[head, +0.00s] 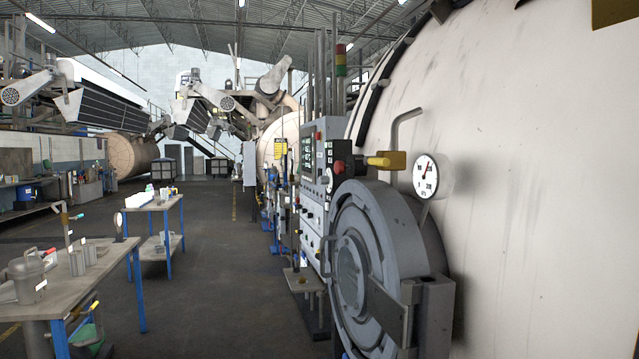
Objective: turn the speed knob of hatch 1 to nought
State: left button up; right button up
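A large grey round hatch (350,270) is shut on the pale cylindrical vessel (540,180) at the right. I cannot read a number on it. Left of it stands a grey control cabinet (326,135), seen at a steep angle. It has a dark screen (307,158) and small knobs and buttons on its lower panels. I cannot tell which of these is the speed knob, nor where it points. Neither of my grippers shows in the head view.
A pressure gauge (426,176) and a yellow-ended handle (380,162) stick out above the hatch. Blue-legged tables (110,258) with cans and tools stand at the left. A small stand (305,278) is before the cabinet. The dark floor aisle (215,270) between is clear.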

aim_at(322, 180)
jog(key=i+j, duration=0.5)
jog(key=j, duration=0.25)
jog(key=i+j+z, duration=0.1)
jog(key=i+j, duration=0.4)
jog(key=j, duration=0.2)
